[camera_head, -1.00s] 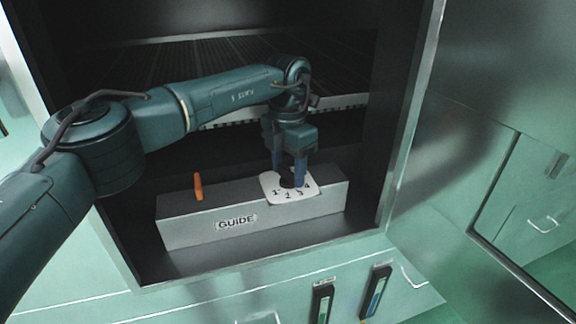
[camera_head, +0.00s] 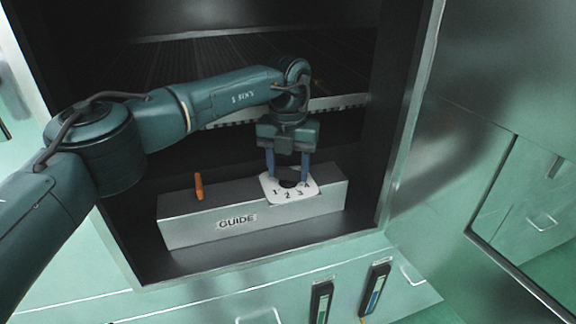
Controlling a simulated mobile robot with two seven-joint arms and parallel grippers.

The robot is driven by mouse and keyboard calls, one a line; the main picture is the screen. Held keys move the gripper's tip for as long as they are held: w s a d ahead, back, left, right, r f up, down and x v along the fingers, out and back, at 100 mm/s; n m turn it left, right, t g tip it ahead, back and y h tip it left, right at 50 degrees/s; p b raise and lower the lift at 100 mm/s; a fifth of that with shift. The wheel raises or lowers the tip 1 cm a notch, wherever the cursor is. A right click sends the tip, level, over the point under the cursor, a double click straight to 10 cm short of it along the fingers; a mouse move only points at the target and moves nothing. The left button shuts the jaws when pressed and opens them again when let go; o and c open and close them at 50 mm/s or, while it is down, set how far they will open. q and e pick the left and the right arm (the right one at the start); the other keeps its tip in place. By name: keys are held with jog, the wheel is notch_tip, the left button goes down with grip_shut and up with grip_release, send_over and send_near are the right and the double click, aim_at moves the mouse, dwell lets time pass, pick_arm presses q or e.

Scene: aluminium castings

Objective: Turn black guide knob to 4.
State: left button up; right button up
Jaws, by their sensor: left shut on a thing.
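The black guide knob (camera_head: 288,184) sits on a white dial plate (camera_head: 290,195) marked with numbers, on top of the grey GUIDE box (camera_head: 190,229). My left gripper (camera_head: 287,177) points down from above with one finger on each side of the knob and is shut on it. The fingers and the gripper hide part of the knob, so I cannot tell which number it points at. The numbers 1, 2 and 3 are readable on the plate, with a 4 beside the right finger. My right gripper is not in view.
The GUIDE box stands inside an open dark cabinet. An orange peg (camera_head: 198,186) stands up on the box's left part. A metal door (camera_head: 440,130) stands open at the right. Two gauges (camera_head: 321,302) are on the front below.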

aim_at(289, 169)
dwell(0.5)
pick_arm(q)
jog(key=o, duration=1)
jog(key=shift+r, duration=0.1)
notch_tip(289, 169, up, 13)
